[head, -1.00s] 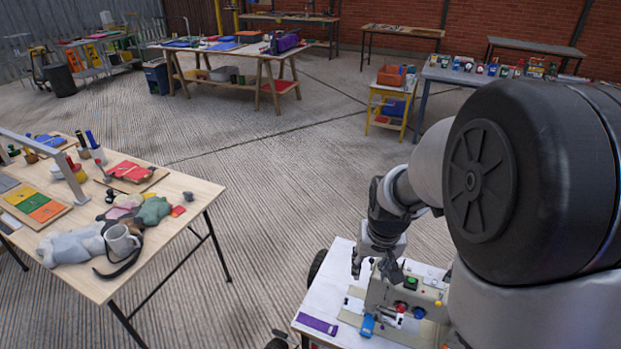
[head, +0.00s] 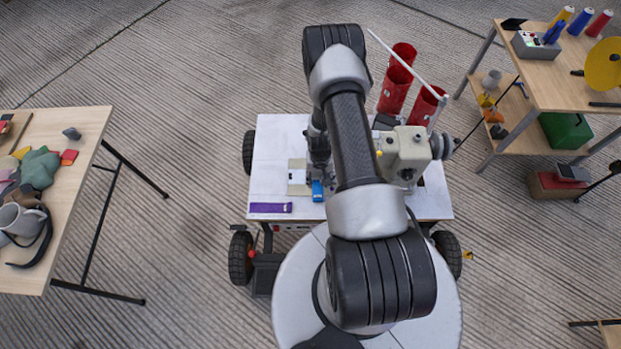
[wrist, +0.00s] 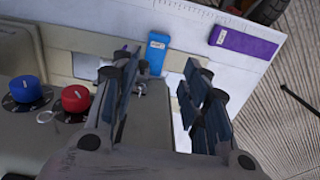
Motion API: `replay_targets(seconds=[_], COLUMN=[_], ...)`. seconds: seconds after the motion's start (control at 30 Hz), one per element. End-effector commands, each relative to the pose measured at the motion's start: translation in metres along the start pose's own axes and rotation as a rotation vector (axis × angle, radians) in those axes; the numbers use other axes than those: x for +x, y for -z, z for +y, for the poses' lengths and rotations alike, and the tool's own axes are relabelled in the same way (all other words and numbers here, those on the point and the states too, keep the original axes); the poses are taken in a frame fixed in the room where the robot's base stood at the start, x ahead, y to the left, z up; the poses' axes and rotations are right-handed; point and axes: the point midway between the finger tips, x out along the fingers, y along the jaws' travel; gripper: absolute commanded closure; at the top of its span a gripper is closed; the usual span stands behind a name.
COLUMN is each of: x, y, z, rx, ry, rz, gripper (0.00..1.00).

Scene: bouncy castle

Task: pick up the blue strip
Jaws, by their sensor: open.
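The blue strip (wrist: 156,55) lies on the white top in the wrist view, with a white label on its far end. Its near end lies by the base plate of the sewing machine. My gripper (wrist: 158,82) is open and empty; its two fingers are apart, with the strip showing ahead between and beyond their tips. In the head view the blue strip (head: 317,191) lies near the front edge of the white cart top (head: 275,150), left of my arm. My gripper is mostly hidden there by my arm. I cannot tell its height above the strip.
A purple strip (head: 270,207) lies to the left on the cart's front edge. The sewing machine (head: 405,152) stands to the right, with red and blue knobs (wrist: 75,98) beside my fingers. Red cylinders (head: 396,85) stand at the back. Tables flank the cart with floor between.

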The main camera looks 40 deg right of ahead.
Motion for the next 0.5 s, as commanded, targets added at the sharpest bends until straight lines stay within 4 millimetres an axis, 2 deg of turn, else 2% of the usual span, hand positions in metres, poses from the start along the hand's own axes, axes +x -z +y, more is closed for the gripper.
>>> replay_targets(seconds=[0.03,0.3,0.5], x=[0.012,0.072,0.105], y=[-0.002,-0.001,-0.001], z=[0.000,-0.001,-0.001], rx=[0.000,-0.002,-0.002], ry=[0.000,0.000,0.000], rz=[-0.003,-0.002,-0.001], gripper=[0.58,0.58,0.58])
